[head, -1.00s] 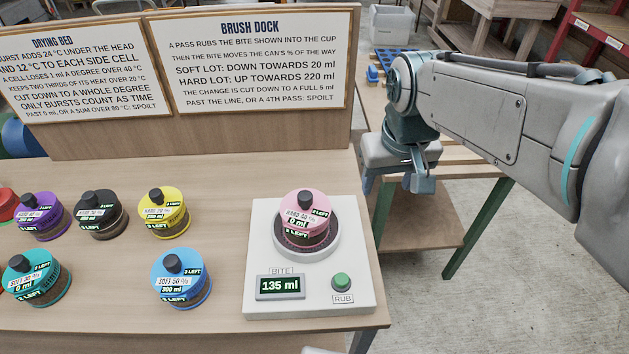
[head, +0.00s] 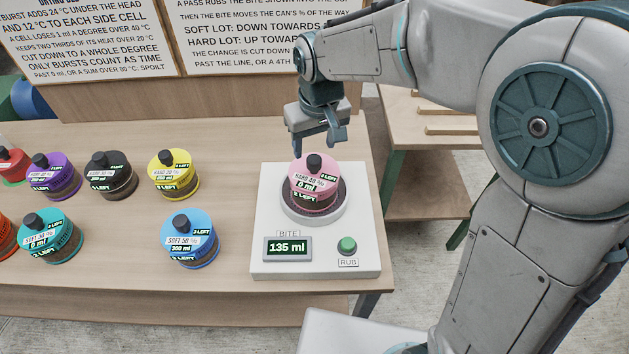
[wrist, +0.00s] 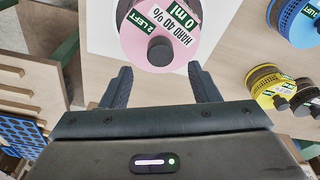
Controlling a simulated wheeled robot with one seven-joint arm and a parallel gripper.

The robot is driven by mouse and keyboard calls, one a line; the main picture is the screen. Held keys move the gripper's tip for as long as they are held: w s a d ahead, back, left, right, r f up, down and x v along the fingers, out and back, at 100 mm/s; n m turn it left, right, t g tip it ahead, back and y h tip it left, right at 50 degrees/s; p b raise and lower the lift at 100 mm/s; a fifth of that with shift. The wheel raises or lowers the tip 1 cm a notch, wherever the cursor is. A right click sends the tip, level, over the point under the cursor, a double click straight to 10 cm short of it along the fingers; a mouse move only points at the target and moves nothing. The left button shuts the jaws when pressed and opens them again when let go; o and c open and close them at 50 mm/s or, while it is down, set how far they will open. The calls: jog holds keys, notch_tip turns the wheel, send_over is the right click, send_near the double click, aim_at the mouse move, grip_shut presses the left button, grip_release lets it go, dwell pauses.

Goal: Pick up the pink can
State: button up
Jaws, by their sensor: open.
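The pink can (head: 314,183) stands upright in the round cup of the white brush dock (head: 266,210). It has a black knob on its lid and labels reading "HARD 40 %" and "0 ml". My gripper (head: 318,146) is open and empty, just above and behind the can, with its fingers pointing down. In the wrist view the pink can (wrist: 140,40) lies beyond the tips of the open fingers (wrist: 162,78), its knob roughly in line with the gap between them. The can does not appear to be between the fingers.
The dock has a display (head: 287,247) reading 135 ml and a green button (head: 347,244). A blue can (head: 190,240), a yellow can (head: 174,175), a black can (head: 111,176) and others stand to the left. A sign board (head: 262,45) rises behind.

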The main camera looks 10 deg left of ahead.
aim_at(314, 158)
jog(key=shift+a+f+p, duration=0.1)
jog(key=shift+f+p, duration=0.3)
jog(key=shift+f, duration=2.35)
jog(key=shift+r, duration=0.1)
grip_shut()
